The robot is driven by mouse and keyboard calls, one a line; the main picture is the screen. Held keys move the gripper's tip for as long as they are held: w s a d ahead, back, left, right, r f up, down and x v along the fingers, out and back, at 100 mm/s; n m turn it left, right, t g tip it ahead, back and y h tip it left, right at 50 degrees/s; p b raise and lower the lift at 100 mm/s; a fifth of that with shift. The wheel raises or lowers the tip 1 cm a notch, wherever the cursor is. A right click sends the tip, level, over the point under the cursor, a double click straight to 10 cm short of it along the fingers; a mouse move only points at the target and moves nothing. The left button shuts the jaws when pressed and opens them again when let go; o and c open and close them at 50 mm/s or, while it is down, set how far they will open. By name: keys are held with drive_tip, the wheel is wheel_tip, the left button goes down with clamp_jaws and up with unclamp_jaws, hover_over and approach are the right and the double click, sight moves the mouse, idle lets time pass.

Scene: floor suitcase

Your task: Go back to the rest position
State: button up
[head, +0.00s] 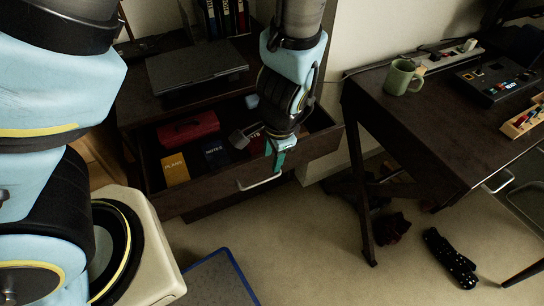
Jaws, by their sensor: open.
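My gripper (276,152) hangs at the front of an open drawer (200,197), its green fingers pointing down close to the drawer's front panel and handle (262,182). It looks open and empty; the gap between the fingers is hard to make out at this size. Whether the fingers touch the panel cannot be told. My arm comes down from the top of the view and hides part of the drawer's right side.
The drawer holds a red case (188,129), a yellow book (175,169) and a dark notebook (215,153). A closed laptop (195,68) lies above. A desk (425,125) with a green mug (402,78) stands right.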

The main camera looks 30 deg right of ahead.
idle(0.3)
drive_tip(key=w+a+r+n+g, duration=0.1)
drive_tip(key=w+a+r+n, duration=0.45)
drive_tip(key=w, duration=0.25)
drive_tip(key=w+a+r+n, duration=0.4)
drive_tip(key=w+a+n, duration=0.1)
drive_tip(key=w+a, duration=0.2)
drive_tip(key=w+a+r+n, duration=0.2)
drive_tip(key=a+r+n, duration=0.1)
drive_tip(key=a, duration=0.5)
drive_tip(key=w+a+r+n, duration=0.1)
drive_tip(key=a+r+n, duration=0.3)
drive_tip(key=a, duration=0.5)
drive_tip(key=shift+w+n, duration=0.35)
drive_tip(key=shift+w, duration=0.05)
